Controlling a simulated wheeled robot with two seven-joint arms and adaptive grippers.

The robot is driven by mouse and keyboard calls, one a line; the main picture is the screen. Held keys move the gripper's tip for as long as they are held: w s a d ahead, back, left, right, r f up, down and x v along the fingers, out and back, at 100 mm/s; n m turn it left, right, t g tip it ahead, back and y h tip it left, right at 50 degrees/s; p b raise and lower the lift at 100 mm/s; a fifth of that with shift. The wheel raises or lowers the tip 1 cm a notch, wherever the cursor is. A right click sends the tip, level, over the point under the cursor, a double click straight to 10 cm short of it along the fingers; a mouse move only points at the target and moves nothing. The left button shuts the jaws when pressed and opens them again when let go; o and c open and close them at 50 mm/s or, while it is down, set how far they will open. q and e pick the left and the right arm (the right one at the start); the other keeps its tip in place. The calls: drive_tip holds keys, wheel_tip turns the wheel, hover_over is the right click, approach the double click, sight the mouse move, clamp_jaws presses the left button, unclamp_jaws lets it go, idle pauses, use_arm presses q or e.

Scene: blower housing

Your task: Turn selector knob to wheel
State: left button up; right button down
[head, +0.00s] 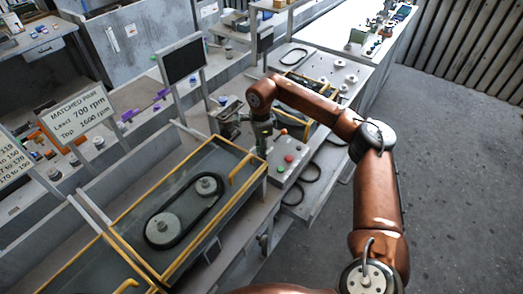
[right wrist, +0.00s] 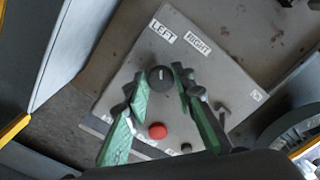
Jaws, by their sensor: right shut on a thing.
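The selector knob (right wrist: 160,75) is round and black with a short white mark. It sits on a grey control panel (right wrist: 222,72) with LEFT and RIGHT labels beyond it. The white mark runs roughly up the picture, in line with the LEFT label (right wrist: 162,32). My right gripper (right wrist: 164,79) has its green fingers on either side of the knob and is shut on it. In the head view my right gripper (head: 263,134) is over the panel (head: 276,174), and the knob is hidden there. My left gripper is not in view.
A red button (right wrist: 157,131) lies between my right fingers, nearer the wrist; a small lever (right wrist: 221,110) stands right of them. A yellow-edged guard (head: 248,160) over a belt drive (head: 184,211) is beside the panel. Open floor (head: 450,180) lies to the right.

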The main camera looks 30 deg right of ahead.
drive_tip(key=m+p, duration=0.1)
drive_tip(key=m, duration=0.1)
drive_tip(key=shift+r+m+p, duration=0.25)
drive_tip(key=shift+m+p, duration=0.05)
drive_tip(key=shift+p, duration=0.1)
drive_tip(key=m+p, duration=0.2)
drive_tip(key=m, duration=0.1)
drive_tip(key=shift+w+m, duration=0.15)
drive_tip(key=shift+m, duration=0.15)
drive_tip(key=m+p, duration=0.2)
drive_tip(key=m, duration=0.1)
drive_tip(key=shift+d+m, duration=0.1)
drive_tip(key=shift+m, duration=0.2)
drive_tip(key=m+p, duration=0.2)
drive_tip(key=m, duration=0.1)
drive_tip(key=shift+m, duration=0.3)
drive_tip(key=m+p, duration=0.3)
drive_tip(key=m, duration=0.3)
drive_tip(key=shift+d+p, duration=0.2)
drive_tip(key=shift+p, duration=0.15)
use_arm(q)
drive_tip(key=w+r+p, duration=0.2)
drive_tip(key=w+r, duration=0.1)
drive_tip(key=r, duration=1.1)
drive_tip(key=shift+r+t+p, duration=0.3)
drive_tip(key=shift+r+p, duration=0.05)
use_arm(e)
drive_tip(key=m, duration=0.5)
drive_tip(key=shift+m, duration=0.4)
drive_tip(key=shift+d, duration=0.1)
